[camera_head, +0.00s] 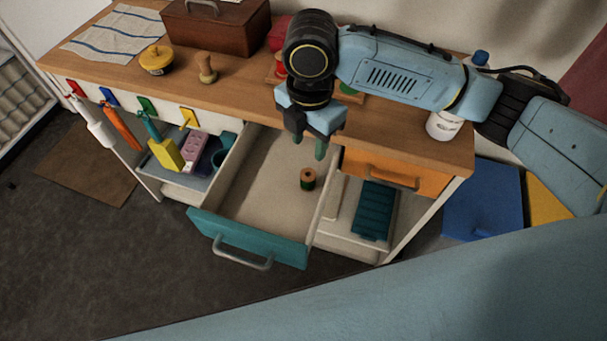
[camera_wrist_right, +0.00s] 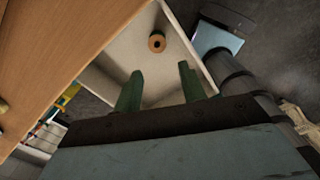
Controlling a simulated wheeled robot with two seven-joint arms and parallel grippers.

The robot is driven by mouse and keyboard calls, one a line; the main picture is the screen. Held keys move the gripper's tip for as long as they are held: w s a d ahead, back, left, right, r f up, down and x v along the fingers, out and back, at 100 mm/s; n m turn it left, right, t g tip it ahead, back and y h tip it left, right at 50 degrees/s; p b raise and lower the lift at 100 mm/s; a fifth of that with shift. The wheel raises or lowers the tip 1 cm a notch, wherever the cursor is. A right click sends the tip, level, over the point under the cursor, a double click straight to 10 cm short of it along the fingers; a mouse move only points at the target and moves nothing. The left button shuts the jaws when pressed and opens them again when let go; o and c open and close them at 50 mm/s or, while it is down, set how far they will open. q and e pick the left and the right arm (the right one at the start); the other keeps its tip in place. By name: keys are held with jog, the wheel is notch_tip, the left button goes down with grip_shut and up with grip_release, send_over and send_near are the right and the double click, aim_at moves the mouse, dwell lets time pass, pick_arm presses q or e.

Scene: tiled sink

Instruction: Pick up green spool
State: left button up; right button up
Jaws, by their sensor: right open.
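The green spool (camera_head: 308,179) stands upright in the open teal drawer, near the drawer's right wall. Its wooden end faces up. It also shows in the right wrist view (camera_wrist_right: 157,42), beyond the fingertips on the drawer floor. My right gripper (camera_head: 309,147) hangs above the back part of the drawer, higher than the spool and apart from it. In the wrist view its two green fingers (camera_wrist_right: 160,80) are spread with nothing between them. The teal drawer (camera_head: 250,235) is pulled out and otherwise looks empty. My left gripper is not in view.
The wooden worktop (camera_head: 400,140) lies behind the drawer, with a brown box (camera_head: 215,27), a yellow tin (camera_head: 157,60) and a white bottle (camera_head: 443,124) on it. An orange drawer (camera_head: 395,172) is right of the open one. A teal ribbed item (camera_head: 374,210) lies on the lower shelf.

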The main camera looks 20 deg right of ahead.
jog(key=b, duration=0.2)
send_over(308, 177)
jog(key=s, duration=0.1)
notch_tip(308, 177, down, 8)
jog(key=shift+s+a+r, duration=0.1)
jog(key=shift+a+r, duration=0.05)
jog(key=shift+f, duration=0.45)
jog(key=f, duration=0.1)
jog(key=f+b, duration=0.1)
jog(key=f, duration=0.2)
jog(key=shift+w+b, duration=0.25)
jog(key=shift+b, duration=0.1)
jog(key=shift+f, duration=0.55)
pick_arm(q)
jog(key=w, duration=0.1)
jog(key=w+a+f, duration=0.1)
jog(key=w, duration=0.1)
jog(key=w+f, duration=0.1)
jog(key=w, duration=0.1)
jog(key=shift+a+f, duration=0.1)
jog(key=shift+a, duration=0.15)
pick_arm(e)
jog(key=c, duration=0.7)
jog(key=shift+r, duration=0.1)
